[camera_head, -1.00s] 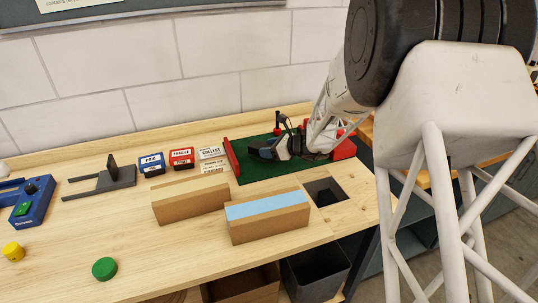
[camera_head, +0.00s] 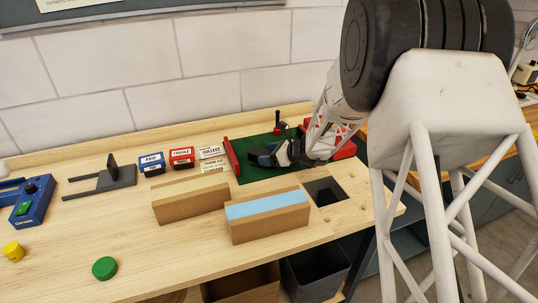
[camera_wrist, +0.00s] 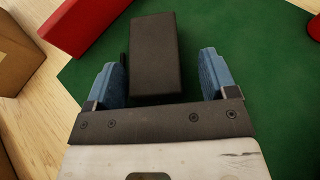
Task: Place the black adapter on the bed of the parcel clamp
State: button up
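The black adapter (camera_wrist: 155,60) is a dark rectangular block on the green mat, seen in the wrist view. My gripper (camera_wrist: 165,75) is open over the mat, with one blue finger on each side of the adapter. A gap shows between the adapter and the right finger; the left finger is close to it, and I cannot tell if they touch. In the head view my gripper (camera_head: 264,157) largely hides the adapter. A dark grey fixture with a flat base and an upright plate (camera_head: 115,178), at the bench's left, looks like the parcel clamp; its bed looks empty.
A red bar (camera_head: 231,157) edges the green mat (camera_head: 250,174). Cardboard boxes (camera_head: 190,203), one with a blue top (camera_head: 266,205), stand in front. Blue (camera_head: 152,163) and red (camera_head: 182,158) labelled blocks lie between mat and fixture. A square opening (camera_head: 323,191) is at right.

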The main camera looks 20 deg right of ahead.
jog(key=shift+r, duration=0.2)
jog(key=shift+v, duration=5.95)
jog(key=s+a+r+n+g+h, duration=0.2)
jog(key=s+a+r+n+g, duration=0.5)
jog(key=s+a+r+n, duration=0.65)
jog(key=s+a+r+n+h, duration=0.2)
jog(key=s+n+h, duration=0.2)
jog(key=s, duration=0.6)
jog(key=s+a+r+n+h, duration=0.2)
jog(key=s+a+n+h, duration=0.1)
jog(key=s+n, duration=0.6)
jog(key=s, duration=0.2)
jog(key=shift+s+h, duration=0.25)
jog(key=shift+h, duration=0.15)
